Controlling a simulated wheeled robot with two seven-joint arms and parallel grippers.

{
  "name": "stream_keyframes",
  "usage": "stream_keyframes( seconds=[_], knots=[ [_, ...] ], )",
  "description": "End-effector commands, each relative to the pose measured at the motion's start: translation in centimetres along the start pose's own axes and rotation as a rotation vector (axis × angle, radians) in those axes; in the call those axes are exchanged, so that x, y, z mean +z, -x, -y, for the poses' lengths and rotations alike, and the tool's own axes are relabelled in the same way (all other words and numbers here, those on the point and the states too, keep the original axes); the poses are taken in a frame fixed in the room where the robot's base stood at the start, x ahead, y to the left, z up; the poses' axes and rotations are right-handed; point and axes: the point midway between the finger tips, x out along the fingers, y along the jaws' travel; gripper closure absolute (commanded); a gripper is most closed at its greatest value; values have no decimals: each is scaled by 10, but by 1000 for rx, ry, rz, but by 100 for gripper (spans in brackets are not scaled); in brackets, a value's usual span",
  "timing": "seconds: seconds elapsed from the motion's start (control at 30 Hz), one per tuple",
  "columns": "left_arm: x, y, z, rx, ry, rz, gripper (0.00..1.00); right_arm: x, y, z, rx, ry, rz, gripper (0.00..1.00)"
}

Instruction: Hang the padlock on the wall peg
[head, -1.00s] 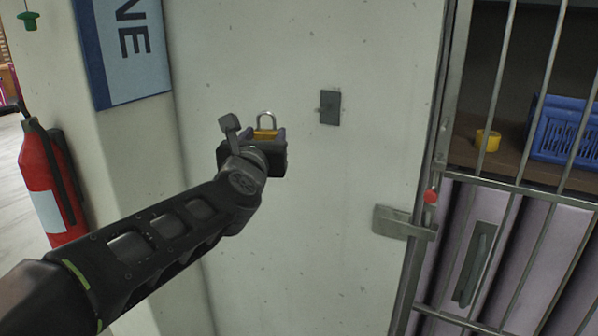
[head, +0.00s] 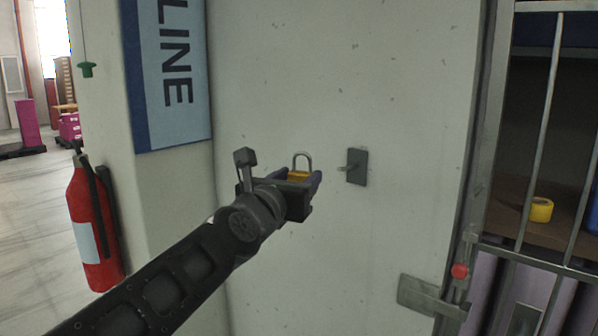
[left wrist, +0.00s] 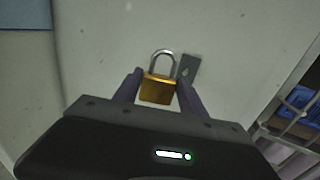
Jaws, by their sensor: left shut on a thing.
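The brass padlock (head: 299,175) has a grey shackle that points up. My left gripper (head: 309,181) is shut on its body, which is partly hidden by the fingers in the head view. In the left wrist view the padlock (left wrist: 156,90) sits between the two fingers (left wrist: 157,87), shackle upward. The wall peg (head: 346,168) sticks out from a dark plate (head: 359,167) on the pale wall, to the right of the padlock. The plate also shows in the left wrist view (left wrist: 189,66), just right of the shackle. The padlock appears apart from the peg. My right gripper is not in view.
A barred gate (head: 532,130) with a latch (head: 432,297) and red knob (head: 460,271) stands at the right. A yellow tape roll (head: 541,209) is on the shelf behind it. A sign (head: 172,75) and a red fire extinguisher (head: 93,227) are at the left. The wall around the peg is clear.

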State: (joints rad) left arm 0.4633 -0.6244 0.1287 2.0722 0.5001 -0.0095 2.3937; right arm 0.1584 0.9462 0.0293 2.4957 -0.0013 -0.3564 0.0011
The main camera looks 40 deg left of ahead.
Motion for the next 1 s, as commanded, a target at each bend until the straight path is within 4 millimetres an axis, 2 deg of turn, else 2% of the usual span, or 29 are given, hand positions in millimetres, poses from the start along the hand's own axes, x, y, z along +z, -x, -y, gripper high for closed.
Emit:
stream_keyframes(
  seconds=[0.3,1.0],
  knots=[
    [-22,0,21,-88,1,3,100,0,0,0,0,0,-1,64],
    [-24,-6,24,-92,1,2,100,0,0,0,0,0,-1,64]
  ],
)
